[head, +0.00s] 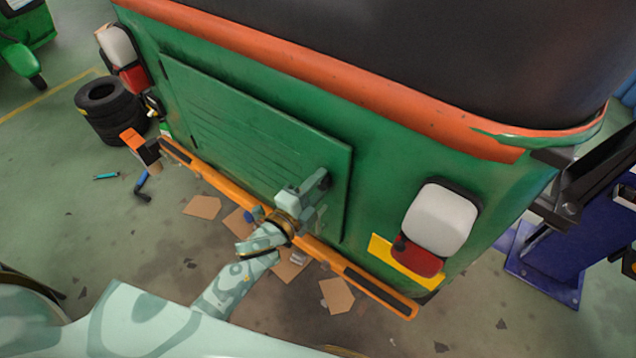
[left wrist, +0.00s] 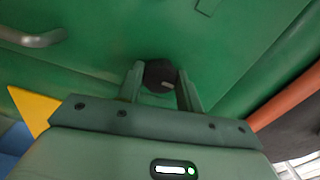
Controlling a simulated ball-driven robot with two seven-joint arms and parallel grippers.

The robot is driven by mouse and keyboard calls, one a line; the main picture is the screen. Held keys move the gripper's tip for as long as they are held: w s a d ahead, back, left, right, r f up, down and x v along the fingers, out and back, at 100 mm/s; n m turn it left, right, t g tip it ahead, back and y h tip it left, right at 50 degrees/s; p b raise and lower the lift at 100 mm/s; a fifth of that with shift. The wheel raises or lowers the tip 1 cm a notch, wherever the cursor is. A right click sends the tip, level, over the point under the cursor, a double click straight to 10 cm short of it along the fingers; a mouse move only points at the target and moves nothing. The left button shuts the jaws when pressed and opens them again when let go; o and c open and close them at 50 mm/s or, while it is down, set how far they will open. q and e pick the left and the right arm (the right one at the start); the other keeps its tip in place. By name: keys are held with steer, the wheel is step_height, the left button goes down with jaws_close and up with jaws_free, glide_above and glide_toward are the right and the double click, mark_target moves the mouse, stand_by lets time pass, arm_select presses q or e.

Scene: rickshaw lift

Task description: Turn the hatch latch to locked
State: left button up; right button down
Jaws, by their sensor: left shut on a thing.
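The green hatch (head: 255,140) is a slatted panel on the back of the green rickshaw, and it lies flat against the body. The dark latch (head: 323,181) sits near the hatch's lower right edge. My left gripper (head: 310,190) reaches up to it. In the left wrist view, the round dark latch knob (left wrist: 160,73) is between the two fingers of my left gripper (left wrist: 161,88), which is shut on it. A small pale mark shows on the knob. Which way the latch is turned is hard to tell. My right gripper is not in view.
An orange bumper (head: 218,183) runs below the hatch. A tail light (head: 440,217) is to the right. Stacked tyres (head: 103,108) stand at the left. Cardboard pieces (head: 202,207) lie on the floor. A blue lift post (head: 560,255) stands at the right.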

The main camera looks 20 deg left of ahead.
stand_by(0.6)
arm_select(q)
steer(key=o, duration=1)
steer(key=b+v, duration=0.3)
steer(key=v, duration=1.3)
steer(key=shift+s+a, duration=0.1)
steer(key=shift+s, duration=0.1)
